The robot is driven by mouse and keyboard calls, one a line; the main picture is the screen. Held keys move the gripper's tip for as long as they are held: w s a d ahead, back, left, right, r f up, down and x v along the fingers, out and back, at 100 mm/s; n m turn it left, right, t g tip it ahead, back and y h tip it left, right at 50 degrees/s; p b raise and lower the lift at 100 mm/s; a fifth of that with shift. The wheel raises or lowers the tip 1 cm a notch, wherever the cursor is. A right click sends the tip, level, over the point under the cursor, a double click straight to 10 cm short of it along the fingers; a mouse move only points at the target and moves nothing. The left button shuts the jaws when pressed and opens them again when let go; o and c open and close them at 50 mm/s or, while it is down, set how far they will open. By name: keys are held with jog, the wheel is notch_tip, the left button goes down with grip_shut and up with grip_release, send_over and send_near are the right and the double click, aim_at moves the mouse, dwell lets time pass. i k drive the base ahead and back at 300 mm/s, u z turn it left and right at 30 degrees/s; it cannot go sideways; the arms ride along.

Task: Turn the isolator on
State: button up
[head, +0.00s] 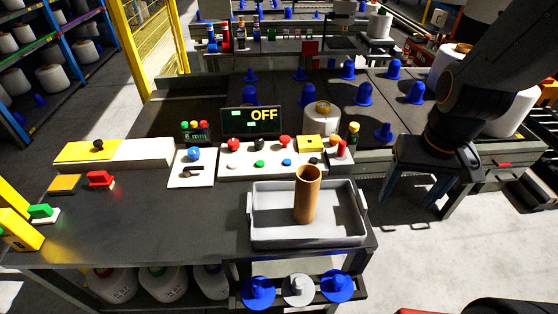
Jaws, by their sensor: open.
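A black knob (98,144) sits on a yellow plate (75,151) atop a long white box at the left rear of the dark bench. A red switch-like part (100,178) on a white base stands in front of it. Nothing legible marks which one is the isolator. A black display (251,121) at the back of the bench reads "OFF". My gripper (425,192) hangs at the right, beyond the bench's right edge, fingers apart and pointing down. It is empty and far from these controls.
A white control panel (230,172) with several coloured buttons and a smaller panel (180,180) with a blue knob stand mid-bench. A grey tray (262,232) holds an upright brown tube (307,194). A green-topped part (43,211) is at the left. The bench's front middle is clear.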

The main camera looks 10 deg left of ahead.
aim_at(232, 144)
jog(key=k, duration=1)
jog(key=u, duration=1.5)
jog(key=i, duration=1.5)
jog(key=z, duration=1.4)
